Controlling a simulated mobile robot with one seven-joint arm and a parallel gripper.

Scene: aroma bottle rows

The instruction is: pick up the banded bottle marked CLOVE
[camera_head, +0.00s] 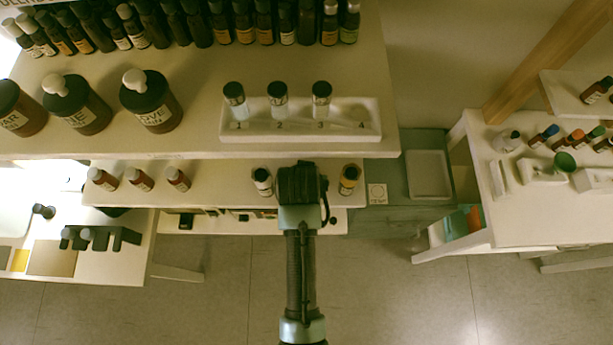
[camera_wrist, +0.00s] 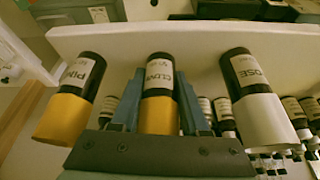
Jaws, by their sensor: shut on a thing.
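The CLOVE bottle (camera_wrist: 160,95) is dark with a pale label and a yellow band. It is in the middle of the wrist view, between the two blue-grey fingers of my gripper (camera_wrist: 157,82), which is shut on it. To its left is a yellow-banded bottle (camera_wrist: 72,100) whose label starts "PIN". To its right is a white-banded bottle (camera_wrist: 258,100) marked ROSE. In the head view my gripper (camera_head: 302,182) is at the lower shelf and hides the CLOVE bottle. I cannot tell whether the bottle is clear of the shelf.
In the head view the white-banded bottle (camera_head: 262,181) and yellow-banded bottle (camera_head: 348,179) flank my gripper closely. Above, a white tray (camera_head: 372,132) on the upper shelf holds three bottles in numbered places; place 4 is empty. Large bottles (camera_head: 150,100) stand left of it.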

